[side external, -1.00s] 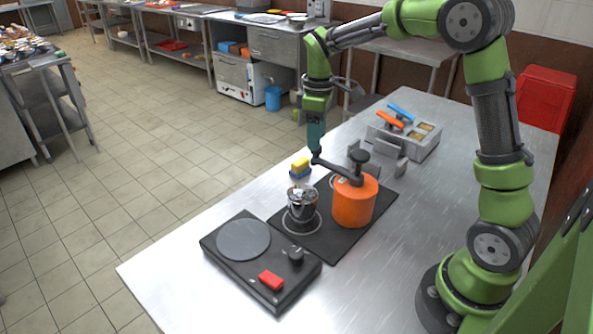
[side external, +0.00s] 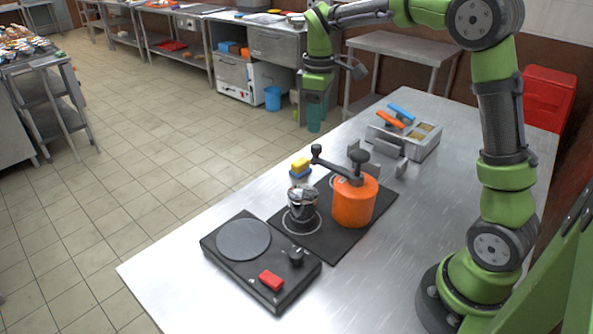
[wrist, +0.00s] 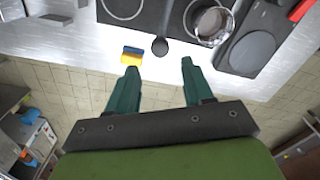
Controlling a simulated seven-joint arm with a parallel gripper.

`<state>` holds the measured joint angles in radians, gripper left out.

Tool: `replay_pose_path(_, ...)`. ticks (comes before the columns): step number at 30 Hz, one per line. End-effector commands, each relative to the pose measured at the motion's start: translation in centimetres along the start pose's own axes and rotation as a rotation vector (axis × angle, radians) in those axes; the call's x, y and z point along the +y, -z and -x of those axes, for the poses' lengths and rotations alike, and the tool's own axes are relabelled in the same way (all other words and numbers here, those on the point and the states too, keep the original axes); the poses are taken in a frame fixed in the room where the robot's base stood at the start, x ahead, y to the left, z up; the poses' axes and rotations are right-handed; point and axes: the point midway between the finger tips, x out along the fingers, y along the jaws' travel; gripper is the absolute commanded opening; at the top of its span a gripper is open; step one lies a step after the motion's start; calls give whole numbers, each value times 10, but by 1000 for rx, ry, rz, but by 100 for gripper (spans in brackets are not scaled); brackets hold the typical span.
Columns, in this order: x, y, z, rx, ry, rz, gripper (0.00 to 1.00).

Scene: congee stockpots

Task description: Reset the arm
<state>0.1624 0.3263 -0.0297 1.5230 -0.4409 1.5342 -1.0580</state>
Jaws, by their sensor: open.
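My gripper (side external: 311,122) is open and empty, raised above the table's far-left edge. Its two teal fingers stand apart in the wrist view (wrist: 159,68), with nothing between them. An orange pot (side external: 353,205) stands on a black mat; a dark crank-like handle (side external: 340,167) lies across its top. The handle's knobbed end (wrist: 161,47) shows in the wrist view, apart from the fingers. A small shiny metal pot (side external: 303,198) stands on the mat to the left of the orange pot and also shows in the wrist view (wrist: 209,21).
A black hot plate (side external: 243,240) with a red switch sits front left. A yellow-and-blue sponge (side external: 300,167) lies near the table edge. A grey bin (side external: 420,145) with orange-handled and blue-handled tools stands behind. The steel table (side external: 460,130) is clear at the back right.

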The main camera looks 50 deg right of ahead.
Motion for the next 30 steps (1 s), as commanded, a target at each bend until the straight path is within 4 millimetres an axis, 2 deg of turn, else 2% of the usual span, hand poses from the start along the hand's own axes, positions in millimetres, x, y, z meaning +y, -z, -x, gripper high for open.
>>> replay_pose_path(5,-4,-2,-13,20,0,-149,51)
replay_pose_path(14,-69,-39,6,221,25,-504,51)
replay_pose_path(21,-133,-87,20,438,99,-731,51)
replay_pose_path(25,-158,-109,21,536,141,-782,51)
replay_pose_path(30,-176,-126,25,612,162,-763,51)
